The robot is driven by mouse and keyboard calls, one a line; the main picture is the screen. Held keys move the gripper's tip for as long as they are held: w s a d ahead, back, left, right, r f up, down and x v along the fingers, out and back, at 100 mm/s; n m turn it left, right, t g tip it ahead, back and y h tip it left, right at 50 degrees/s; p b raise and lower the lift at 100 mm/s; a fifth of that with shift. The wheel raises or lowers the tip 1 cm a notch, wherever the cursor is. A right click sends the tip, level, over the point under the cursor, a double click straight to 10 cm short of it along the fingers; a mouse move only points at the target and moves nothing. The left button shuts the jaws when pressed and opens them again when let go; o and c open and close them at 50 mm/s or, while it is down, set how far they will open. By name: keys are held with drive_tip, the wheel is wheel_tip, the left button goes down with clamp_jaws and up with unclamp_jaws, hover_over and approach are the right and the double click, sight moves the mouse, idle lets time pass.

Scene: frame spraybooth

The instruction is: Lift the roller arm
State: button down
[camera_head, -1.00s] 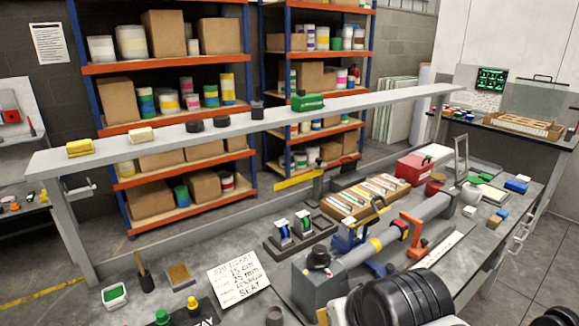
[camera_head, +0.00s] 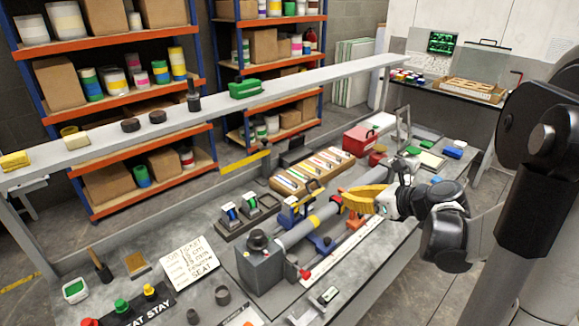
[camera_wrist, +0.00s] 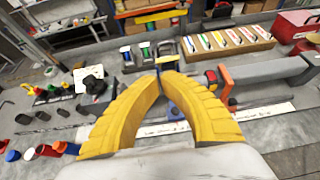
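A long grey tube machine with a boxy grey head (camera_head: 262,268) lies along the bench. A blue bracket (camera_head: 291,212) stands over its tube. An upright orange arm (camera_wrist: 225,80) shows beside the tube in the wrist view, right of my fingertips; my gripper mostly hides that spot in the head view. I cannot tell which of these parts is the roller arm. My gripper (camera_head: 346,200) has yellow fingers above the tube. In the wrist view the fingertips (camera_wrist: 163,70) meet, with nothing seen between them. The fingers partly cover the blue parts behind them.
A long raised grey shelf (camera_head: 290,92) runs behind the bench. A wooden tray of coloured sticks (camera_head: 312,172) and a red box (camera_head: 360,139) stand behind the tube. A handwritten card (camera_head: 190,262) and a white strip (camera_head: 335,252) lie on the bench.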

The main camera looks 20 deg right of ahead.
drive_tip(key=b, duration=0.2)
approach(308, 184)
wheel_tip(308, 184, down, 5)
drive_tip(key=w, duration=0.3)
drive_tip(key=w+a, duration=0.1)
drive_tip(key=w, duration=0.1)
drive_tip(key=w+r, duration=0.1)
drive_tip(key=shift+w+a, duration=0.2)
drive_tip(key=shift+a, duration=0.2)
drive_tip(key=shift+w+a+r, duration=0.2)
drive_tip(key=shift+w+r, duration=0.05)
drive_tip(key=shift+w, duration=0.25)
drive_tip(key=shift+w+a+r, duration=0.2)
drive_tip(key=shift+w+r, duration=0.05)
drive_tip(key=shift+w, duration=0.3)
